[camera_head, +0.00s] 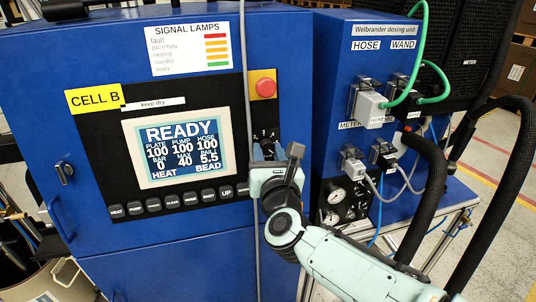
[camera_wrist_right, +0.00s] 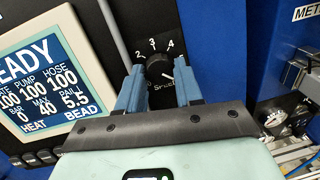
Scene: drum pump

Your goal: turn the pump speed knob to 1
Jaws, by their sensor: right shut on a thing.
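The pump speed knob (camera_wrist_right: 158,70) is a black round knob on a black panel, with the white numerals 2, 3 and 4 showing around its top. The numeral 1 is not visible. A short white mark shows on the knob's lower right side. My right gripper (camera_wrist_right: 160,88) has its blue fingers on either side of the knob, shut on it. In the head view, my right gripper (camera_head: 264,152) is at the panel just right of the screen and hides most of the knob. My left gripper is not in view.
The display (camera_head: 178,150) reading READY is left of the knob, above a row of black buttons (camera_head: 180,201). A red stop button (camera_head: 265,87) is above. A grey cable hangs close to my gripper. Connectors and green hoses (camera_head: 425,45) crowd the dosing unit at right.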

